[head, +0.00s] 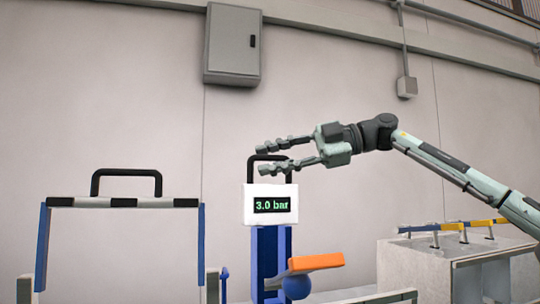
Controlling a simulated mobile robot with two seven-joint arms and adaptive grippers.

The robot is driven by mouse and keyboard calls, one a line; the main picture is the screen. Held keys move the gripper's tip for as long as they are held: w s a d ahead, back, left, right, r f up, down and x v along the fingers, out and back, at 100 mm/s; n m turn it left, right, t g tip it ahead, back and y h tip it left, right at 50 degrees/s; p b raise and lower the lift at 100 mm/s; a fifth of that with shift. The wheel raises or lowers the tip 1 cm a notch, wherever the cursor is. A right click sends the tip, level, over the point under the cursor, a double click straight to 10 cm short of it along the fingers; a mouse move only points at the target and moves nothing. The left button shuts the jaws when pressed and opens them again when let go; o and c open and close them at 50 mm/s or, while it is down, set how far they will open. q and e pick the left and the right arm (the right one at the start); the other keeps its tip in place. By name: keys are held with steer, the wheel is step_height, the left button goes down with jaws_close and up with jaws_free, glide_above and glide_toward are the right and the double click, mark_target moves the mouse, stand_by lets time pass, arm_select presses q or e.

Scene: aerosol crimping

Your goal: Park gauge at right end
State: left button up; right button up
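The gauge (271,204) is a white box with a dark display reading 3.0 bar in green. It sits at the top of a blue upright (266,250), and a black arched handle (250,170) rises from it. My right gripper (263,159) reaches in from the right at handle height. Its two fingers are spread, one above and one below the handle's top bar. I cannot tell whether they touch the handle. My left gripper is out of view.
A blue frame with a black-and-white striped bar (125,202) and black handle stands at left. An orange block (316,262) and a blue ball (297,287) are below the gauge. A grey cabinet (415,265) with a yellow-blue rail (475,225) stands at right.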

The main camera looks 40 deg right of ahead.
steer(key=shift+w+a, duration=0.1)
steer(key=shift+w, duration=0.05)
steer(key=shift+c, duration=0.6)
jaws_close()
